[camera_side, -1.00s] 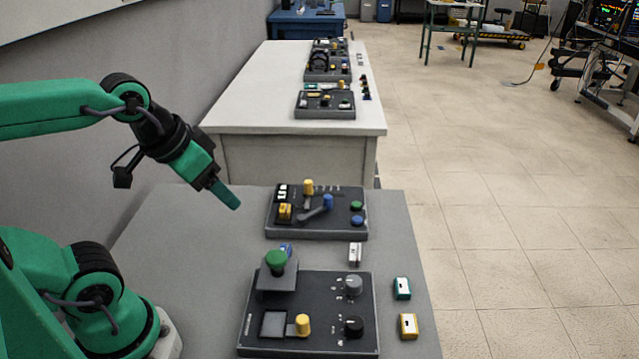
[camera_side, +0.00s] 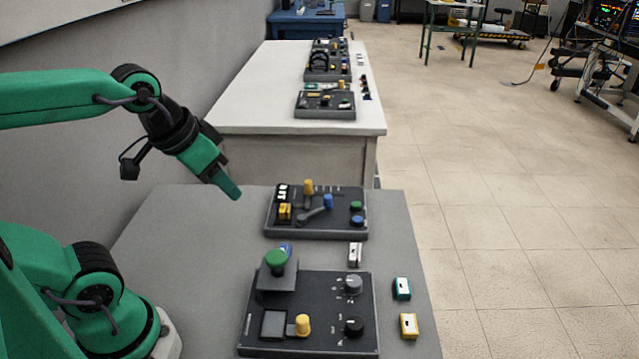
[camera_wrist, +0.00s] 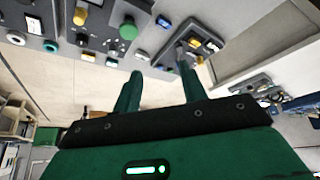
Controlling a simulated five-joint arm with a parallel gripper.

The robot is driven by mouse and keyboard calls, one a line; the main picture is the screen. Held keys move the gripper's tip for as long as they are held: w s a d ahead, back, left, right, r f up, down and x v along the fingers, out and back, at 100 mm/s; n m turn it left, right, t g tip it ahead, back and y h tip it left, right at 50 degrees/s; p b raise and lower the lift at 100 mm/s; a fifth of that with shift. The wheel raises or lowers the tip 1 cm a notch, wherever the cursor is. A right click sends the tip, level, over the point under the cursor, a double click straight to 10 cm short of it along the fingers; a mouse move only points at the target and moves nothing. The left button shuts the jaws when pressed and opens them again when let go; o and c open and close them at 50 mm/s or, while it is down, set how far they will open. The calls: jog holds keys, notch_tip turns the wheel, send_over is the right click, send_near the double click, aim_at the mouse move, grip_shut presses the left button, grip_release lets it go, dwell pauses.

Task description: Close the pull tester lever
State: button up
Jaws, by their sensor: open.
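My gripper (camera_side: 231,190) is raised above the grey table, to the left of the rear control panel (camera_side: 290,235), touching nothing. In the wrist view its two green fingers (camera_wrist: 158,68) stand apart with nothing between them. The rear panel carries a grey lever arm with a blue knob (camera_side: 328,202), angled up to the right, and an upright yellow-topped post (camera_side: 308,187). The front panel (camera_side: 320,284) carries a green knob (camera_side: 276,258) on a grey block and a yellow knob (camera_side: 303,324). I cannot read labels saying which is the pull tester.
A silver block (camera_side: 355,254) lies between the panels; a blue piece (camera_side: 286,248) is partly hidden behind the green knob. A teal block (camera_side: 401,289) and a yellow block (camera_side: 409,326) lie right of the front panel. The table's left part is clear.

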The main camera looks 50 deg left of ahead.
jog(key=w+r+g, duration=0.1)
jog(key=w, duration=0.6)
jog(key=n+g, duration=0.2)
jog(key=g, duration=0.2)
send_over(328, 197)
notch_tip(328, 197, down, 14)
jog(key=shift+s+r, duration=0.1)
jog(key=shift+r, duration=0.15)
jog(key=shift+w+a+f, duration=0.15)
jog(key=shift+w+f, duration=0.05)
jog(key=shift+f, duration=0.1)
jog(key=shift+f, duration=0.15)
jog(key=shift+f, duration=3.75)
grip_shut()
